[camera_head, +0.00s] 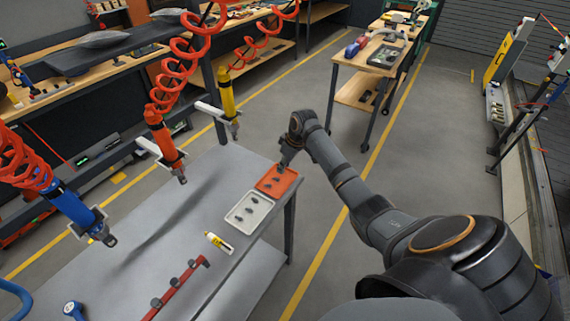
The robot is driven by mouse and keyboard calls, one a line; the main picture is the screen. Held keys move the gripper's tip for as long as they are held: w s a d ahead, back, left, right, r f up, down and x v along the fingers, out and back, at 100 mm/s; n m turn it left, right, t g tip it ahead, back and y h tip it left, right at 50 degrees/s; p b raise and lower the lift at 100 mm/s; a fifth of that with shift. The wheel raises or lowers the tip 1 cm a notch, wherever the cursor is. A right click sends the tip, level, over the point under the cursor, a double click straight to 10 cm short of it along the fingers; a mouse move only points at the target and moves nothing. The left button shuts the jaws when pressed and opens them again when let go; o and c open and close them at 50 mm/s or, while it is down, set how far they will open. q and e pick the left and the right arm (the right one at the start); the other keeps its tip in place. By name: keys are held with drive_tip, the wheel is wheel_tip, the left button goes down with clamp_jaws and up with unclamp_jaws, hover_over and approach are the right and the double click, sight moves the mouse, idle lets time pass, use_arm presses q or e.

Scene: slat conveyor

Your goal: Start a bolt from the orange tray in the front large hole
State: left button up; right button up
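The orange tray (263,188) lies at the far right corner of the grey bench, with a few small dark bolts (275,181) in it. My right gripper (284,166) is over the tray's far right edge, pointing down. Its fingers are small and dark here, and I cannot tell whether they are open or hold anything. My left gripper is not in view. No part with a clearly visible large hole shows; a red bar (178,287) with several grey knob-like pieces lies at the bench's front.
A white tray (240,226) with dark pieces sits beside the orange one. A yellow-and-white tube (218,242) and a blue round-headed object (73,310) lie nearer. Blue (75,208), orange (163,140) and yellow (227,95) tools hang above the bench. Its middle is clear.

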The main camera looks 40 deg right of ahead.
sight(278, 178)
drive_tip(key=b+x, duration=0.5)
drive_tip(key=b, duration=0.1)
drive_tip(key=shift+f+b, duration=0.35)
drive_tip(key=shift+f, duration=0.3)
drive_tip(key=shift+b+x, duration=0.65)
drive_tip(key=shift+x, duration=0.75)
drive_tip(key=shift+w, duration=0.15)
clamp_jaws()
wheel_tip(278, 178, up, 5)
drive_tip(key=p, duration=0.5)
drive_tip(key=shift+r+p, duration=0.1)
drive_tip(key=shift+p, duration=0.25)
drive_tip(key=shift+a, duration=0.15)
